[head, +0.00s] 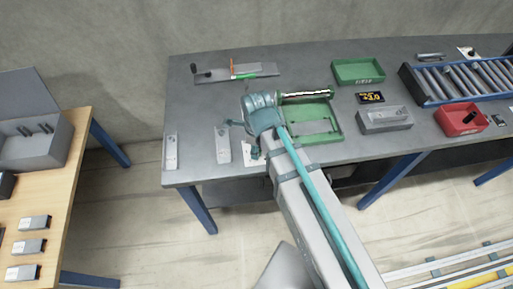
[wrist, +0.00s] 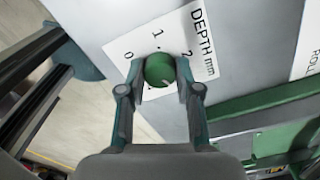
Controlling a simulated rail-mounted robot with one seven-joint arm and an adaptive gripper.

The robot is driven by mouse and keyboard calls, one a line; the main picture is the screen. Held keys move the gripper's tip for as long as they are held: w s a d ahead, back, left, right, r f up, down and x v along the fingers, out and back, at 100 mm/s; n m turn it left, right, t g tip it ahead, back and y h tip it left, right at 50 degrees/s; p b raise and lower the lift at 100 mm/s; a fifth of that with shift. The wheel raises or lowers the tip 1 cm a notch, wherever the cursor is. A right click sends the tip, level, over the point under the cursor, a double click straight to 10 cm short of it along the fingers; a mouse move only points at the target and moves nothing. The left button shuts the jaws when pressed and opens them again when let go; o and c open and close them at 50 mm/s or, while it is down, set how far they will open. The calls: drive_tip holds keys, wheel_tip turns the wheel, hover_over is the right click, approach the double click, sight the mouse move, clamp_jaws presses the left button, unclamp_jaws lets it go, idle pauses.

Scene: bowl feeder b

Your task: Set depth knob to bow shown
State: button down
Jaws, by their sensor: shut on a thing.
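The green round depth knob (wrist: 160,69) sits on a light panel in the wrist view. A white label (wrist: 203,42) beside it reads "DEPTH mm", with the marks 0, 1 and 2 around the knob. A short pale line shows on the knob's lower right; its exact reading is unclear. My gripper (wrist: 160,74) has one finger on each side of the knob and is shut on it. In the head view my gripper (head: 249,140) is at the bench's front edge, and the knob is hidden there. A small black display (head: 370,97) has yellow characters too small to read.
A green tray fixture (head: 338,131) with a striped roller lies just right of my gripper. Behind is a grey plate (head: 212,74) with a black-knobbed lever. A grey box (head: 384,120), red bin (head: 461,119), green bin (head: 359,72) and roller conveyor (head: 462,82) stand right.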

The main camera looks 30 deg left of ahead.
drive_tip(key=c, duration=0.8)
unclamp_jaws()
wheel_tip(320, 180, up, 12)
drive_tip(key=shift+r, duration=0.1)
idle(0.3)
